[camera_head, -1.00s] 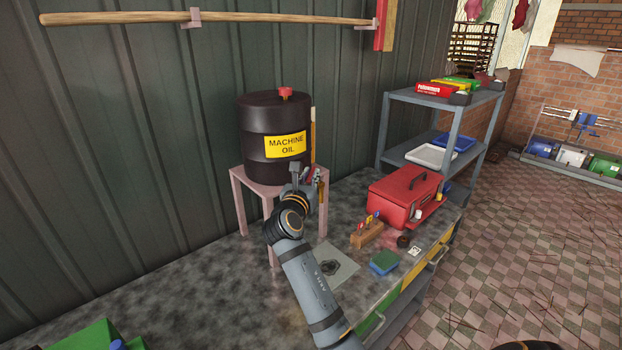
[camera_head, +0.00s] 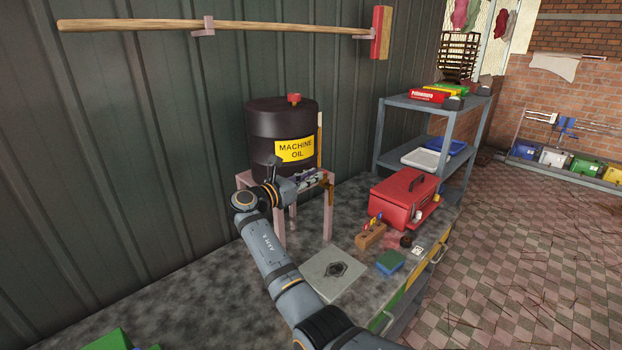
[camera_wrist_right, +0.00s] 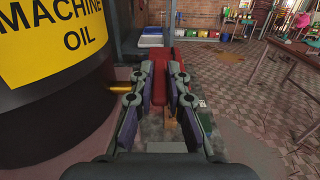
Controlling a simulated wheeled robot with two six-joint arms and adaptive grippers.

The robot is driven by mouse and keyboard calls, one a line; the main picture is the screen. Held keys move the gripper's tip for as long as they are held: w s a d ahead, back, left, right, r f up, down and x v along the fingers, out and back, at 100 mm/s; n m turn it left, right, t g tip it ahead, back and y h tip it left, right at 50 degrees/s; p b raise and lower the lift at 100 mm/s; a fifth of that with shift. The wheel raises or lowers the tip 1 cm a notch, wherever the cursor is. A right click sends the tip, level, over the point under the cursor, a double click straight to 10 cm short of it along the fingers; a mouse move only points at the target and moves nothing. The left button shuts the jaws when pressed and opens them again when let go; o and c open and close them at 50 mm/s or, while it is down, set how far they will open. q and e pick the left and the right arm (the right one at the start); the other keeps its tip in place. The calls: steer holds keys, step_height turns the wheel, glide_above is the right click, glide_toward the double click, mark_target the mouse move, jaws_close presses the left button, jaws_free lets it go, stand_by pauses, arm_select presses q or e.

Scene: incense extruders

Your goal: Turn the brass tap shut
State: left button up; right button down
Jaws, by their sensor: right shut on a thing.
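The brass tap (camera_wrist_right: 119,87) sticks out from the side of the black machine oil drum (camera_head: 265,128) in the right wrist view, where the drum (camera_wrist_right: 55,115) fills the left side. Only a short brass stem shows; the rest runs behind the near finger. My right gripper (camera_head: 316,177) is low at the drum's front, just above the pink stand. In the head view the tap itself is hidden. My left gripper is out of view.
The drum stands on a pink stand (camera_head: 329,215) at the bench (camera_head: 205,290). A grey plate with a dark hole (camera_head: 325,285), a wooden block (camera_head: 370,236), a green-blue sponge (camera_head: 389,263) and a red toolbox (camera_head: 403,195) lie on the bench. A grey shelf (camera_head: 392,100) stands behind.

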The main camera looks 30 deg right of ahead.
stand_by(0.4)
steer(key=c, duration=1.3)
jaws_free()
steer(key=shift+w+d+f, duration=0.1)
steer(key=a, duration=0.4)
steer(key=s+a, duration=0.1)
steer(key=a, duration=0.3)
steer(key=s+a, duration=0.1)
steer(key=a, duration=0.3)
steer(key=shift+s, duration=0.15)
